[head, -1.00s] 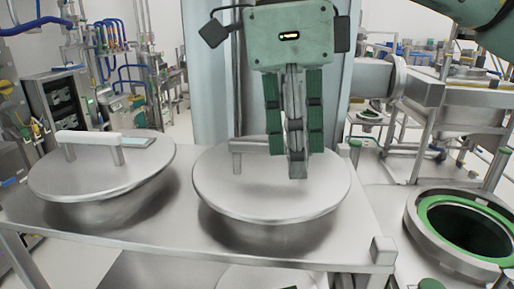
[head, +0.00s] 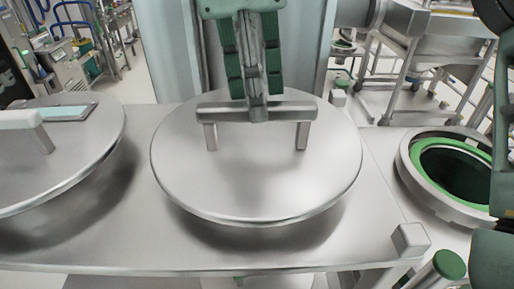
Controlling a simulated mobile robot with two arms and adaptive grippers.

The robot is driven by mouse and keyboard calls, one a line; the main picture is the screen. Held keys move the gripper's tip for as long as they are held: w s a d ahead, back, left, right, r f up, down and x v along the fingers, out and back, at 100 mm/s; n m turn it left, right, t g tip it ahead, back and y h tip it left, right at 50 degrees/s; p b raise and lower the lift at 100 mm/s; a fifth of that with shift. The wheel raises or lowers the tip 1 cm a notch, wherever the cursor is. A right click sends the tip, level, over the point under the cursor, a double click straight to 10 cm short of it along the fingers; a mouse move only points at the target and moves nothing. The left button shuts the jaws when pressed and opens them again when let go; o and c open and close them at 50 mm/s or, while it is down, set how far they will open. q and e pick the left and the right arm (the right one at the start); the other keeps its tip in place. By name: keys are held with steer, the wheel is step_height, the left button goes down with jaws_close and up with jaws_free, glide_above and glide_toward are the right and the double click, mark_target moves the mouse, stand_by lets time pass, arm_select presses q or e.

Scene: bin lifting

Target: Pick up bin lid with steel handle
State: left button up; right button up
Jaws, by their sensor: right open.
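The bin lid with the steel handle is a round steel lid (head: 255,185) on the steel table, in the middle of the head view. Its steel handle (head: 222,112) is a straight bar on two posts. My right gripper (head: 255,92) hangs from above at the far side of the picture, with its green fingers apart. The fingers appear just behind or above the middle of the bar. A grey middle part of the gripper overlaps the bar, and I cannot tell whether it touches. My left gripper is not in view.
An open round bin port (head: 412,178) with a green ring is at the right. A small steel block (head: 410,239) stands on the table's front right corner. Bare table lies between the lids.

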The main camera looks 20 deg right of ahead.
step_height(320, 180, down, 2)
steer(key=shift+w+d+f, duration=0.1)
steer(key=shift+w, duration=0.05)
steer(key=shift+f, duration=0.35)
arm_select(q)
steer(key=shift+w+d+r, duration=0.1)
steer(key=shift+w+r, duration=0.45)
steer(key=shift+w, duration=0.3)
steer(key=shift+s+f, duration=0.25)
arm_select(e)
steer(key=shift+f, duration=0.3)
steer(key=shift+c, duration=0.6)
jaws_close()
steer(key=shift+r, duration=0.15)
